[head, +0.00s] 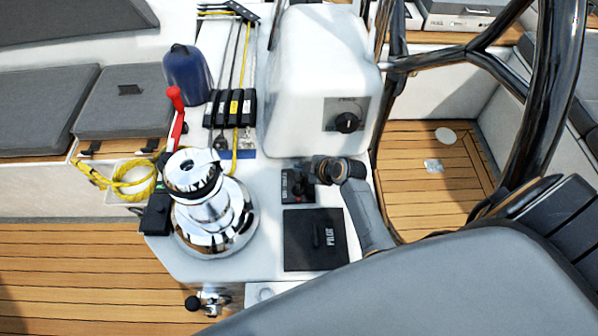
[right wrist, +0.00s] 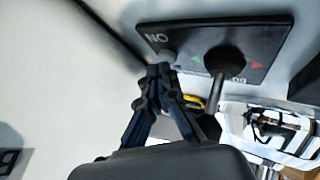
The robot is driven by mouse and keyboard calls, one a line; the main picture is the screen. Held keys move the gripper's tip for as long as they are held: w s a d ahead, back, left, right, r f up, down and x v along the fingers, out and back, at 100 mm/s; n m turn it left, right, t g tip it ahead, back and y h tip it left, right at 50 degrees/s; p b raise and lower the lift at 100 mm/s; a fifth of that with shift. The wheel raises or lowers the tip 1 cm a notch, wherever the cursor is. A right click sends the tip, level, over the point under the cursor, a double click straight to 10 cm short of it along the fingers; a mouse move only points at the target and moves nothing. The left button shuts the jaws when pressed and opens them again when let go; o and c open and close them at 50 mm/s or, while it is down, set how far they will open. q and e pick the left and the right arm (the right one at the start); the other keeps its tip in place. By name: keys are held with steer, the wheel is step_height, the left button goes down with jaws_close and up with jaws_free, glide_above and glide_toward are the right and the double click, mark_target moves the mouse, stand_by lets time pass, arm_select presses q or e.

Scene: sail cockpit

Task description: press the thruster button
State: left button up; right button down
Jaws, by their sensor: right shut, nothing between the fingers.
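The thruster panel (head: 297,185) is a small dark plate on the white console, and it also shows close up in the right wrist view (right wrist: 262,37). It carries a black joystick (right wrist: 226,60) between a red and a green arrow. A round grey button (right wrist: 168,56) sits beside the lettering that reads "ON" upside down. My right gripper (right wrist: 160,71) is shut and empty, its fingertips right at the button. I cannot tell whether they touch it. In the head view my right wrist hides part of the panel. My left gripper is not in view.
A black PILOT cover (head: 300,240) lies just below the panel. A chrome winch (head: 208,215) stands to the left. A white pod with a black knob (head: 346,122) rises behind. The steering wheel (head: 545,90) is at the right.

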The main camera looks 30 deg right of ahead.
steer(key=shift+f+b, duration=0.3)
steer(key=shift+f, duration=0.05)
stand_by(0.5)
steer(key=shift+r, duration=0.1)
steer(key=shift+r+p, duration=0.75)
step_height(320, 180, up, 6)
steer(key=p, duration=0.5)
steer(key=shift+p, duration=0.3)
